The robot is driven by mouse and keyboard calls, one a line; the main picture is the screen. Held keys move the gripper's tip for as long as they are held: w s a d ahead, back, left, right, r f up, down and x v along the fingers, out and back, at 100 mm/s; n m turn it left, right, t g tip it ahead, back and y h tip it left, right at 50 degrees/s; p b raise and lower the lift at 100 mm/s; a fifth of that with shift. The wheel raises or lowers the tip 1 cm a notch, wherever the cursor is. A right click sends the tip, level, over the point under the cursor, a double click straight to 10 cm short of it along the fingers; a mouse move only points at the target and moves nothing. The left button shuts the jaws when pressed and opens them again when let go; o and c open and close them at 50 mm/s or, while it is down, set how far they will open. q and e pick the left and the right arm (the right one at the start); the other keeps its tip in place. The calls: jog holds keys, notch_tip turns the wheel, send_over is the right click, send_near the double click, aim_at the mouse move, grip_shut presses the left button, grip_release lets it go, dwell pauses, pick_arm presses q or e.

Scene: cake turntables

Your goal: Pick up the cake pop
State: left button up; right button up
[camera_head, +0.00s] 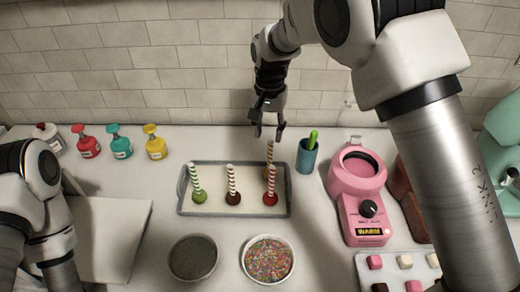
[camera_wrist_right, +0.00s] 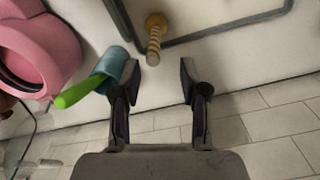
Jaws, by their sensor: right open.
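A tan cake pop (camera_head: 269,158) with a striped stick stands at the back right of the tray (camera_head: 235,213). It also shows in the right wrist view (camera_wrist_right: 156,24), its stick pointing towards the camera. A green cake pop (camera_head: 200,197), a dark brown one (camera_head: 233,198) and a red one (camera_head: 270,198) stand upright in the tray's front row. My right gripper (camera_head: 268,133) is open and empty just above and behind the tan cake pop. In the wrist view the stick lies ahead of the gap between the fingers (camera_wrist_right: 170,75).
A blue cup (camera_head: 306,157) with a green-handled tool stands right of the tray, close to my right gripper. A pink melter (camera_head: 358,185) is further right. Bowls of dark sprinkles (camera_head: 193,259) and coloured sprinkles (camera_head: 268,261) stand in front. The tiled wall is close behind.

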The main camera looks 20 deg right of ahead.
aim_at(270, 152)
jog(key=f, duration=0.1)
jog(key=s+f+p, duration=0.1)
jog(key=f+p, duration=0.1)
jog(key=f, duration=0.1)
jog(key=shift+s+d, duration=0.15)
jog(key=shift+s, duration=0.2)
jog(key=f, duration=0.1)
jog(key=w+f, duration=0.1)
jog(key=f, duration=0.1)
jog(key=shift+w+f+p, duration=0.15)
jog(key=shift+w+p, duration=0.05)
jog(key=shift+p, duration=0.15)
jog(key=shift+s, duration=0.15)
jog(key=shift+s+r, duration=0.15)
jog(key=shift+r, duration=0.05)
jog(key=c, duration=0.4)
jog(key=shift+s+r, duration=0.1)
grip_shut()
pick_arm(q)
jog(key=r, duration=0.3)
jog(key=shift+s, duration=0.25)
